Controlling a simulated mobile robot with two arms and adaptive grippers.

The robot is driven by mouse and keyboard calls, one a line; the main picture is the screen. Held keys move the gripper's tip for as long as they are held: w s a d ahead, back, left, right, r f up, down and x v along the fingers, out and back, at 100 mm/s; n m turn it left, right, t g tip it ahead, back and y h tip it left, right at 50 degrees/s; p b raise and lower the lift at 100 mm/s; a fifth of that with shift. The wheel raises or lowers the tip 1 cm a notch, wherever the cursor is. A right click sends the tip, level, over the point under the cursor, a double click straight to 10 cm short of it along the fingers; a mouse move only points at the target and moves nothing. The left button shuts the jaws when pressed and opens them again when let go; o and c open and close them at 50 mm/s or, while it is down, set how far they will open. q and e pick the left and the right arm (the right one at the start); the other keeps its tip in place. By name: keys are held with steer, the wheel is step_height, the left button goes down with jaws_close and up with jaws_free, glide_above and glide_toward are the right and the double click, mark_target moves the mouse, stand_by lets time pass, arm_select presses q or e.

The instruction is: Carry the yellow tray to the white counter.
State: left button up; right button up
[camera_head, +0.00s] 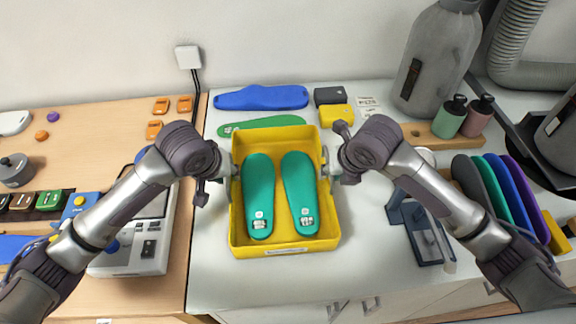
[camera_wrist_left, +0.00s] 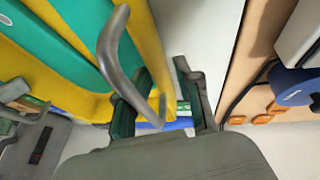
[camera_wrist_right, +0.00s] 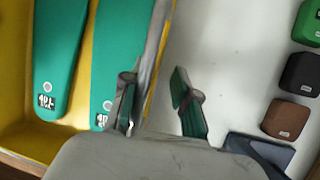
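The yellow tray (camera_head: 285,246) is over the white counter (camera_head: 230,292) and appears to rest there level, its front wall near the counter's front edge. Two green insoles (camera_head: 259,195) (camera_head: 299,190) lie side by side inside it. My left gripper (camera_head: 227,172) is at the tray's left side, its fingers apart near a grey handle (camera_wrist_left: 122,62). My right gripper (camera_head: 332,168) is at the right side, its fingers also apart, with the grey handle (camera_wrist_right: 158,60) beside one finger. Neither gripper visibly clamps a handle.
Behind the tray lie a blue insole (camera_head: 262,97), a green insole (camera_head: 238,128) and small black and yellow blocks (camera_head: 336,113). A dark blue stand (camera_head: 421,232) and coloured insoles (camera_head: 496,188) are to the right. A wooden table (camera_head: 100,125) adjoins on the left.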

arm_select(q)
steer(key=shift+o, duration=0.4)
steer(key=shift+d+r, duration=0.1)
steer(key=shift+d, duration=0.05)
arm_select(e)
steer(key=shift+o, duration=0.3)
steer(key=shift+s+a+r, duration=0.1)
steer(key=shift+a, duration=0.05)
arm_select(q)
steer(key=shift+s, duration=0.1)
steer(key=shift+r, duration=0.3)
arm_select(e)
steer(key=shift+a, duration=0.1)
steer(key=shift+r, duration=0.2)
arm_select(q)
steer(key=v, duration=1.1)
steer(key=shift+s, duration=0.15)
arm_select(e)
steer(key=v, duration=1.1)
steer(key=shift+s+r, duration=0.2)
steer(key=shift+r, duration=0.05)
arm_select(q)
steer(key=shift+s, duration=0.1)
arm_select(e)
steer(key=shift+d, duration=0.25)
